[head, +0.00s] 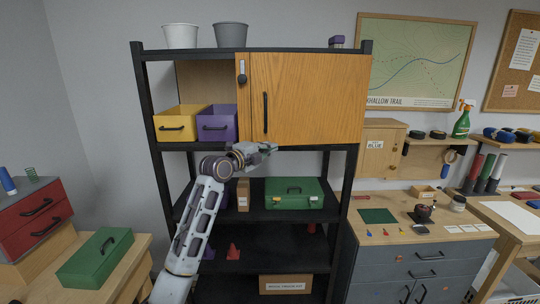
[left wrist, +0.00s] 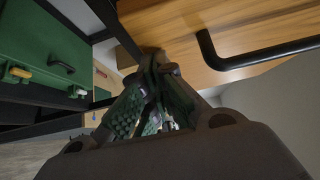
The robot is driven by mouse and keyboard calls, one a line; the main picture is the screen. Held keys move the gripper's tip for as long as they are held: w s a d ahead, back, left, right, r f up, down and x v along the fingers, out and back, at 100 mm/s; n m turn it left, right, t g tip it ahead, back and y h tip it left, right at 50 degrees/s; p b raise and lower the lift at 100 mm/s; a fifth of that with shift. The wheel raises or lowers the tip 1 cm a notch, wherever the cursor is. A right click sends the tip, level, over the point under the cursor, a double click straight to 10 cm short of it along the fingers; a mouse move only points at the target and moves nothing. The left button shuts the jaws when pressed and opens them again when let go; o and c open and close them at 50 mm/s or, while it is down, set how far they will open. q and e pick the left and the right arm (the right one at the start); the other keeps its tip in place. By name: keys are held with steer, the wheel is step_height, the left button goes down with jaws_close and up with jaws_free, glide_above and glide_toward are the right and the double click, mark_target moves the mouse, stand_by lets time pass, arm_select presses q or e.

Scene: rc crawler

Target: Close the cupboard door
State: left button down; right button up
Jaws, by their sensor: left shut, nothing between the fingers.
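The cupboard door (head: 315,100) is an orange-brown wooden panel high on the black rack, with a vertical black handle (head: 265,112) near its left edge. It looks nearly flush with the cupboard front; I cannot tell whether a small gap is left. A narrow wooden strip with a dark latch (head: 242,78) shows left of it. My left gripper (head: 270,148) is shut and empty at the door's lower left edge, below the handle. In the left wrist view the fingertips (left wrist: 158,62) are close to the wood (left wrist: 260,25); contact is unclear. My right gripper is out of view.
A yellow bin (head: 181,124) and a purple bin (head: 217,124) stand left of the cupboard. A green case (head: 294,193) is on the shelf below. Black rack posts (head: 348,190) flank the shelves.

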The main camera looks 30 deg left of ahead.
arm_select(q)
steer(key=shift+w+a+f+b, duration=0.1)
steer(key=shift+w+a+b, duration=0.8)
steer(key=shift+w+a, duration=0.4)
steer(key=shift+a+r, duration=0.1)
steer(key=shift+r, duration=0.25)
steer(key=shift+s+a+r, duration=0.1)
steer(key=shift+a, duration=0.05)
